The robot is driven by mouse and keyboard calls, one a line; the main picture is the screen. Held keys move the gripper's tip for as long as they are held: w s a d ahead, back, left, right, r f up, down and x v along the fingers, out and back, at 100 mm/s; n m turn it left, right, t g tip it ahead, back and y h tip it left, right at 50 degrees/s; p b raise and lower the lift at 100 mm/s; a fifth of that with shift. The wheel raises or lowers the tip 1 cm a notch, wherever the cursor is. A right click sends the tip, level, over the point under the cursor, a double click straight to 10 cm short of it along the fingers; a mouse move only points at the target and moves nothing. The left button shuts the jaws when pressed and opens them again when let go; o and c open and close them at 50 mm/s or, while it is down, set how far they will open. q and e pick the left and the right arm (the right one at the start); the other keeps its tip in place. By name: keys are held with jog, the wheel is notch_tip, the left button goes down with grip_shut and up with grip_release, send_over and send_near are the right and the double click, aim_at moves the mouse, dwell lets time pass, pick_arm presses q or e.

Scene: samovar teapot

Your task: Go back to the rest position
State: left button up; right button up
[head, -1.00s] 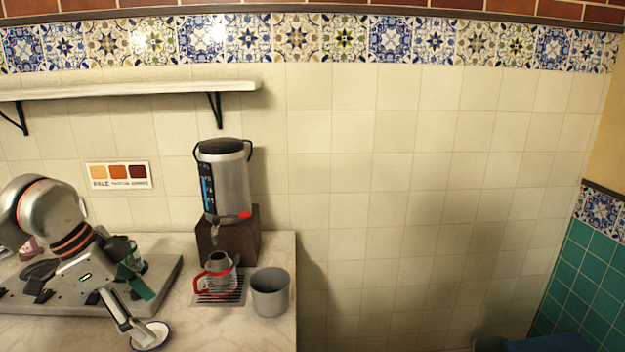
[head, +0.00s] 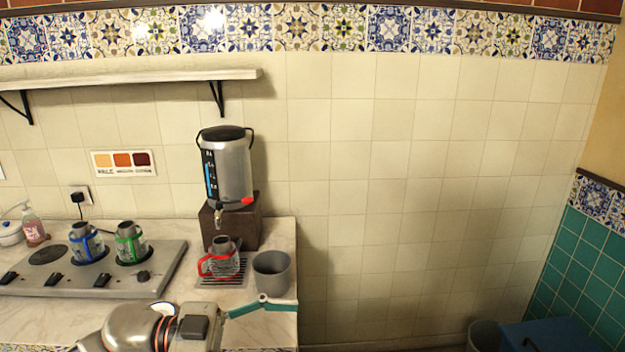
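My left arm comes in low from the bottom left. Its gripper (head: 264,303) is at the counter's front right edge, just in front of the grey cup-shaped container (head: 271,278). I see green finger parts seen side-on, with nothing visible held in them; their opening cannot be made out. My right gripper is out of view. The samovar (head: 228,165) stands on a dark brown block (head: 231,228), with a red-handled pot (head: 222,260) below its tap. A blue-handled pot (head: 85,243) and a green-handled pot (head: 130,243) stand on the hob (head: 75,285).
A drip grate (head: 212,281) lies under the red-handled pot. A soap bottle (head: 34,230) and a white lidded pot (head: 9,233) stand at the back left. A shelf (head: 130,80) hangs above. A blue box (head: 548,335) and a bin (head: 485,335) are low at right.

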pick_arm(q)
jog(key=w+a+f+n+t+y, duration=0.2)
jog(key=a+f+n+t+y, duration=0.2)
jog(key=f+n+t, duration=0.3)
jog(key=w+a+f+n+t+y, duration=0.35)
jog(key=f+n+t, duration=0.3)
jog(key=t, duration=0.25)
jog(key=s+a+f+n+g+y, duration=0.1)
jog(key=s+a+f+g+y, duration=0.2)
jog(key=s+f, duration=0.5)
jog(key=s+a+f+n+g+y, duration=0.2)
jog(key=s+a+f+y, duration=0.2)
jog(key=s+f, duration=0.4)
notch_tip(320, 180, down, 7)
jog(key=shift+a+r+g, duration=0.1)
jog(key=shift+a+g, duration=0.3)
jog(key=shift+a, duration=0.1)
jog(key=shift+w, duration=0.1)
